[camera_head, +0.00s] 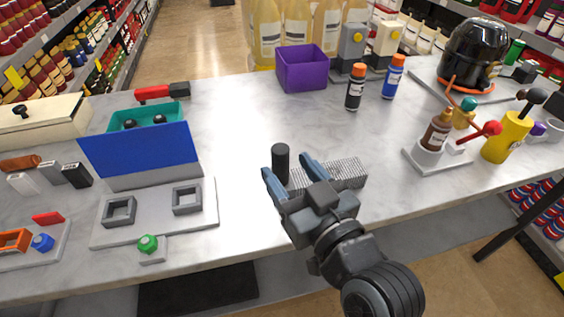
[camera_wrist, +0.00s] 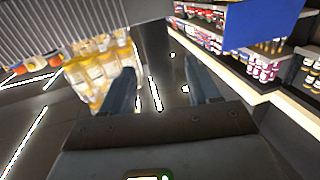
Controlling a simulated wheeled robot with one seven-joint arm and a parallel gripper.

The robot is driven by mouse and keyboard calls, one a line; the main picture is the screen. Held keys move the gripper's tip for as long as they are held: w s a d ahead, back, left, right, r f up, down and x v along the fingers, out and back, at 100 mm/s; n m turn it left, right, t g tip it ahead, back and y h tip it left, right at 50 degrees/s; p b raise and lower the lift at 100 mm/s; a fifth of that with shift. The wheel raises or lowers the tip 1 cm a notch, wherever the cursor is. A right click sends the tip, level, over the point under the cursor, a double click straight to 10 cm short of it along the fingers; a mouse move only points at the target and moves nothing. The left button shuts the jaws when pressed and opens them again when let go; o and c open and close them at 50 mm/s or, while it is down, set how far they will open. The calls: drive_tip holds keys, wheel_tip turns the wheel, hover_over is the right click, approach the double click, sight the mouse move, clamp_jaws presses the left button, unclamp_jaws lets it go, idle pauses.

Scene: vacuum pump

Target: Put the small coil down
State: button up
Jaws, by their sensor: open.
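My gripper (camera_head: 290,172) is open over the middle of the marble table, with its two blue-grey fingers apart. It also shows in the wrist view (camera_wrist: 161,85), where I cannot make out a held thing between the fingers. A dark upright cylinder (camera_head: 280,160) shows between the fingertips in the head view; I cannot tell whether it touches them. A grey ribbed block (camera_head: 345,174) lies just right of the fingers, partly hidden by my gripper. I cannot tell for sure which of these is the small coil.
A grey plate (camera_head: 150,230) with two square sockets lies left, before a blue panel (camera_head: 140,148). A purple box (camera_head: 302,70) and two small bottles (camera_head: 356,87) stand behind. A pump bottle stand (camera_head: 436,158) is at right.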

drive_tip(key=b+v, duration=0.1)
drive_tip(key=v, duration=0.7)
drive_tip(key=shift+s+b, duration=0.2)
drive_tip(key=shift+b, duration=0.1)
drive_tip(key=shift+d, duration=0.1)
drive_tip(key=s+d+f+m+h, duration=0.3)
drive_tip(key=s+d+f, duration=0.2)
drive_tip(key=s+d, duration=0.15)
drive_tip(key=s+d+m+h, duration=0.1)
drive_tip(key=s+d+h, duration=0.1)
drive_tip(key=s, duration=0.4)
drive_tip(key=s+d+f+m+h, duration=0.1)
drive_tip(key=s+d, duration=0.4)
drive_tip(key=s, duration=0.2)
drive_tip(key=s+d+h, duration=0.2)
drive_tip(key=s+d, duration=0.1)
drive_tip(key=s, duration=0.4)
drive_tip(key=shift+d+f+m+g+h, duration=0.25)
drive_tip(key=shift+f+m+g+h, duration=0.05)
drive_tip(key=shift+m+g, duration=0.1)
drive_tip(key=shift+s, duration=0.15)
drive_tip(key=shift+c, duration=0.2)
